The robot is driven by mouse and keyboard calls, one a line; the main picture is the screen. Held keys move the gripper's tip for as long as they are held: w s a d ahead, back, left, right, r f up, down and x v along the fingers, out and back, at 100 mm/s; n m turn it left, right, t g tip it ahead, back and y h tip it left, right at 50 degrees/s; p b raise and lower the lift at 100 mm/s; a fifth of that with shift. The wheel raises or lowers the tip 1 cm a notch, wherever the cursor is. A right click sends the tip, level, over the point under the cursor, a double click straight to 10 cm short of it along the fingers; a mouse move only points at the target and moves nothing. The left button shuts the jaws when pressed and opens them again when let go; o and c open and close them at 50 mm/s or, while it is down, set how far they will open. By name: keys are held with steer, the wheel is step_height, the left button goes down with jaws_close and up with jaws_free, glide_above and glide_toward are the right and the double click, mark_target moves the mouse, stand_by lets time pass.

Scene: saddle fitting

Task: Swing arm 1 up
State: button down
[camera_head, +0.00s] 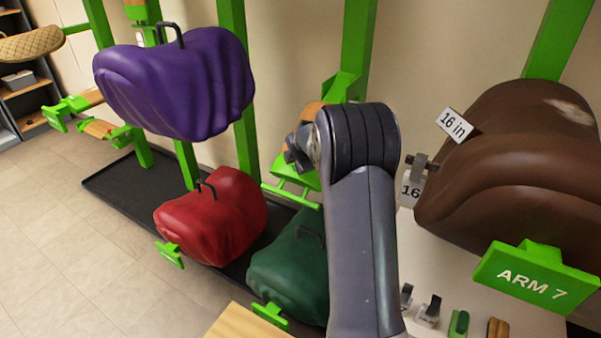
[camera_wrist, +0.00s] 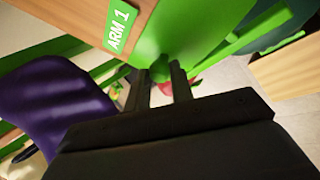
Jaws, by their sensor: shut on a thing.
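Arm 1 fills the top of the wrist view as a bright green surface (camera_wrist: 190,35) with wood beside it. Its green "ARM 1" label (camera_wrist: 119,27) is at upper left. My gripper (camera_wrist: 160,74) has its two dark fingers closed around a small green knob (camera_wrist: 160,68) at the lower edge of this green part. In the head view my arm rises through the middle, and its wrist hides most of the gripper. A green and wooden rack arm (camera_head: 338,88) shows just behind the wrist; its label is not visible there.
A purple covered saddle (camera_head: 175,85) hangs at left, with red (camera_head: 212,218) and green (camera_head: 290,270) covered ones below. A brown saddle (camera_head: 530,160) sits close at right, above an "ARM 7" sign (camera_head: 533,279). Floor (camera_head: 60,220) is clear at left.

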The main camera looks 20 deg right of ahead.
step_height(320, 180, up, 22)
steer(key=m+g+y+p, duration=0.1)
steer(key=g+y+p, duration=0.2)
steer(key=p, duration=0.6)
steer(key=shift+s+a+f+m+g+y, duration=0.15)
steer(key=shift+s+a+m+g+y, duration=0.2)
steer(key=shift+y, duration=0.35)
steer(key=c, duration=1.2)
jaws_free()
steer(key=shift+c, duration=0.2)
steer(key=v, duration=1)
steer(key=shift+d+r, duration=0.15)
steer(key=shift+r, duration=0.2)
